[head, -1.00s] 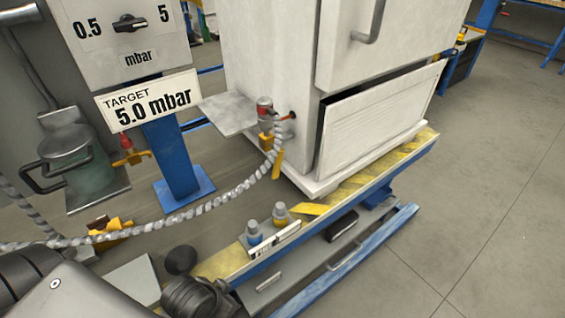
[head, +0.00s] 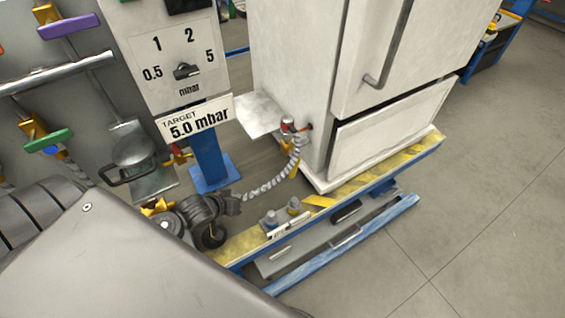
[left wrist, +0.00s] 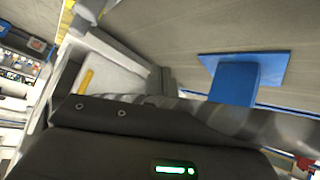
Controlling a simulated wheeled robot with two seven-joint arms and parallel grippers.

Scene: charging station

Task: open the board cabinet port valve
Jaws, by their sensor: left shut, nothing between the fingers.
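No readable label names the board cabinet port valve. The grey board at left has valves with a purple handle (head: 68,24) and a green handle (head: 48,140). The white cabinet (head: 292,70) has a port on its left side, with a red-topped fitting (head: 288,125) and a grey ribbed hose (head: 268,187) attached. A small red-and-yellow valve (head: 178,156) shows below the target sign. My left gripper (head: 228,204) is shut and empty, low in front of the blue post, apart from the board's handles. Its arm hides part of the scene. My right gripper is not seen.
The dial panel (head: 165,45) and "TARGET 5.0 mbar" sign (head: 195,120) stand on a blue post (head: 208,158), which also shows in the left wrist view (left wrist: 234,82). A blue-and-yellow platform (head: 390,165) carries the cabinet. Floor at right is clear.

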